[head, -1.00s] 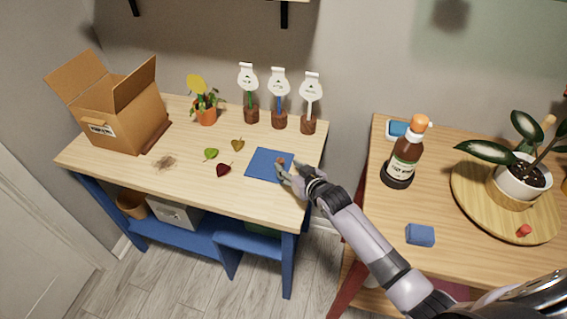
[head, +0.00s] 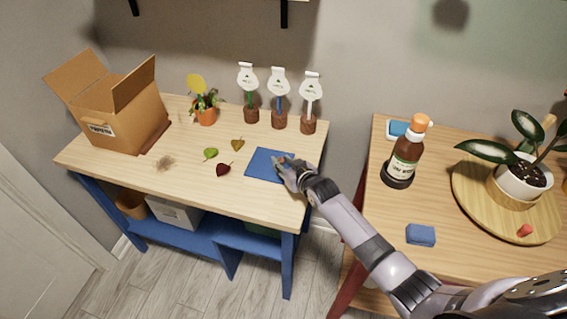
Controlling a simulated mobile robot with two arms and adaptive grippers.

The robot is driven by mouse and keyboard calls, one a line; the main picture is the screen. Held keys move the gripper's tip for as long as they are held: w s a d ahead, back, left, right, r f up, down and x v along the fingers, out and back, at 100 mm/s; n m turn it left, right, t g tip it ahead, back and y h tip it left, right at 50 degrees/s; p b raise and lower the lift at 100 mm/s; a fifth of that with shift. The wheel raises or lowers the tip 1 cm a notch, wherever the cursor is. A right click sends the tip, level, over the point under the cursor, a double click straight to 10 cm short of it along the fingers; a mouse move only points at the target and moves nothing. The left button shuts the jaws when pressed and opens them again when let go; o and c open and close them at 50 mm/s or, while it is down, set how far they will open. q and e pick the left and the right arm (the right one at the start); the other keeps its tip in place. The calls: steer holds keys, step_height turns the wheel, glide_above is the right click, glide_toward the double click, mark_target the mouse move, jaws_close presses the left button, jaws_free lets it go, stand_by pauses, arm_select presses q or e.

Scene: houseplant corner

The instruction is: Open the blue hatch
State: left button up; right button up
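The blue hatch (head: 262,165) is a flat blue square in the top of the left wooden table, near its right front corner. It lies flush with the tabletop and looks closed. My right gripper (head: 281,166) is over the right part of the hatch, its fingers pointing left. The small brown knob on the hatch is mostly hidden by the fingers. I cannot tell whether the fingers are closed on it. My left gripper is not in view.
Several loose leaves (head: 223,169) lie left of the hatch. Three label stakes (head: 279,100) stand behind it. An open cardboard box (head: 122,115) and a small potted plant (head: 205,112) are farther left. The right table holds a brown bottle (head: 404,155) and blue block (head: 420,235).

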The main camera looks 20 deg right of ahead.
steer(key=c, duration=0.5)
jaws_close()
steer(key=s+d, duration=0.1)
steer(key=d, duration=0.1)
steer(key=s+d+p, duration=0.1)
steer(key=s+d, duration=0.1)
steer(key=s+d+p, duration=0.1)
steer(key=d, duration=0.1)
steer(key=shift+s+d, duration=0.2)
steer(key=shift+w+a, duration=0.25)
steer(key=shift+a, duration=0.05)
steer(key=o, duration=0.6)
jaws_free()
steer(key=shift+o, duration=1.4)
steer(key=shift+s+d, duration=0.1)
steer(key=shift+o, duration=0.2)
